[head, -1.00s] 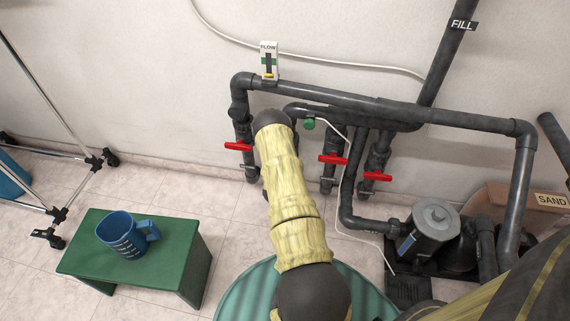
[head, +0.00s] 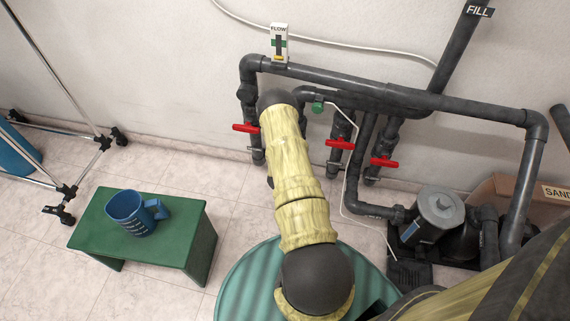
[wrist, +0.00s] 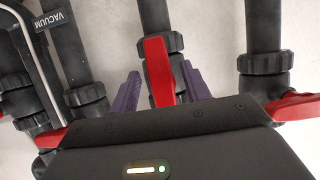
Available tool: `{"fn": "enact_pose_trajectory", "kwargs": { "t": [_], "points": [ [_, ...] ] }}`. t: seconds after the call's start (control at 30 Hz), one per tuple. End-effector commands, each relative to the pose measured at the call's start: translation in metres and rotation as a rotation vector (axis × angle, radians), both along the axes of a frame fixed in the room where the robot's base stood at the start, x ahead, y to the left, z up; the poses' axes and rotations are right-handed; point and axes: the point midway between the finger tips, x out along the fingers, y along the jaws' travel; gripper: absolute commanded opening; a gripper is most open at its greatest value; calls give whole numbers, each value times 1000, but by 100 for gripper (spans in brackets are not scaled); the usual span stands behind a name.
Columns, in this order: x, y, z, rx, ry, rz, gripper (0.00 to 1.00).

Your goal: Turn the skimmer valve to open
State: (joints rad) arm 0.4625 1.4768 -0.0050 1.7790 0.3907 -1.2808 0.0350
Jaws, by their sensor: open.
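In the wrist view a red valve handle (wrist: 158,72) on a dark grey pipe lies between the two purple fingers of my gripper (wrist: 161,84). The fingers are apart, one on each side of it, with a visible gap at least on the left. No skimmer label is readable, so I cannot tell which valve is the skimmer. The head view shows red handles at left (head: 245,128), centre (head: 340,143) and right (head: 384,162). My forearm hides my gripper and part of the pipes there.
A pipe beside my gripper has a VACUUM label (wrist: 49,21). Another red handle (wrist: 296,106) is close on the right. A pump (head: 438,212) stands at right. A green bench (head: 185,235) with a blue mug (head: 133,212) stands at left, on open tiled floor.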

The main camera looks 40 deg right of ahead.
Motion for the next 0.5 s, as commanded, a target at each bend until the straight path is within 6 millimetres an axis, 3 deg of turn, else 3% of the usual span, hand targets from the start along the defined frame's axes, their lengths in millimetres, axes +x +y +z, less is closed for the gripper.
{"fn": "enact_pose_trajectory", "kwargs": {
  "t": [0.5],
  "points": [
    [-62, 75, 42, 1, 5, 4, 47]
  ]
}}
